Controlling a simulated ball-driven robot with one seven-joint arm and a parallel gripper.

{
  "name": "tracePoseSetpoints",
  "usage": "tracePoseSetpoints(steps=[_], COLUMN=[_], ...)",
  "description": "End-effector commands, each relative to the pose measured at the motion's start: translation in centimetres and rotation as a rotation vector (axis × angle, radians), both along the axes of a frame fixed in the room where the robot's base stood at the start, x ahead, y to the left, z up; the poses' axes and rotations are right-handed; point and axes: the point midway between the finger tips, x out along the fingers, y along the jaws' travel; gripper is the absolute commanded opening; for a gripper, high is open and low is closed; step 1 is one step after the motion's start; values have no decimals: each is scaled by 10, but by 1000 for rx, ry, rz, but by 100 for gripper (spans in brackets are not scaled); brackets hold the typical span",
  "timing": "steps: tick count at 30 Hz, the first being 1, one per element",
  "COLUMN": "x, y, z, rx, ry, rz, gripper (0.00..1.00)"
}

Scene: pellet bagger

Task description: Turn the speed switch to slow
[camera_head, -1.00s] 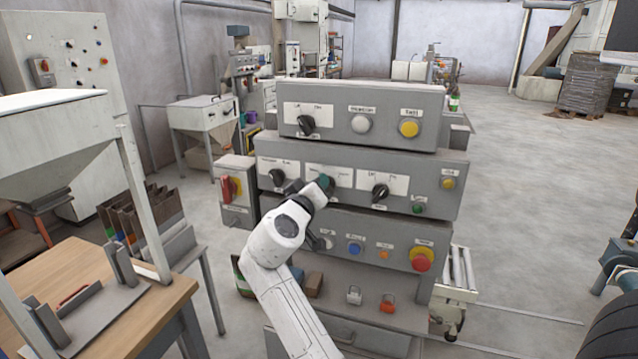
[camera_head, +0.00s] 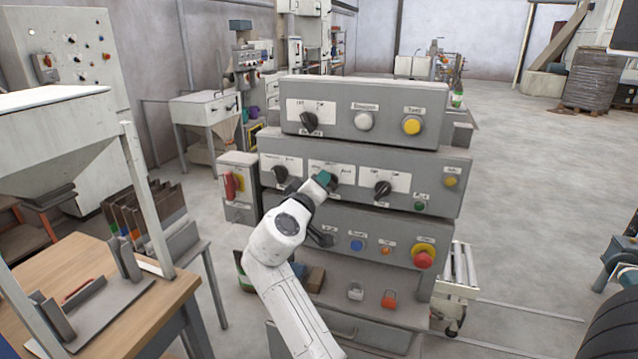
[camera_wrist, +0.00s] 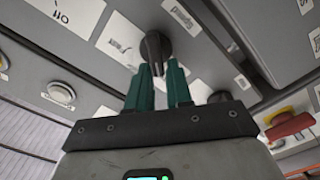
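The speed switch is a black rotary knob (camera_wrist: 155,47) on a grey panel in the wrist view, with an upside-down "Speed" label beside it. In the head view the same knob (camera_head: 333,181) is the middle one of the console's middle row, partly covered by my gripper (camera_head: 322,181). In the wrist view, my gripper's green fingers (camera_wrist: 160,70) are apart. Their tips are at the knob's near end, one on each side of it. I cannot tell whether they touch it. The small position lettering is too blurred to read surely.
Other black knobs stand to the left (camera_head: 280,174) and right (camera_head: 382,189) in the same row. A red mushroom button (camera_head: 423,257) is on the lower panel. A wooden table (camera_head: 130,290) stands at the left. The floor at the right is mostly open.

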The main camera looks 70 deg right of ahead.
Motion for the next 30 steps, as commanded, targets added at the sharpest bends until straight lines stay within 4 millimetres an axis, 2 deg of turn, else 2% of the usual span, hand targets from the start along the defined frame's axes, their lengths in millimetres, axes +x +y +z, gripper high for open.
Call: tracePoseSetpoints(steps=[1, 6, 13, 16, 20, 30], x=[0, 0, -1, -1, -2, -6], y=[0, 0, 1, 7, 26, 89], z=[0, 0, 0, -1, -2, -2], rx=[0, 0, 0, 1, 0, 0], ry=[0, -2, -3, -2, -4, -2], rz=[0, -1, -1, -1, 1, 2], gripper=[25, 39, 39, 39, 39, 39])
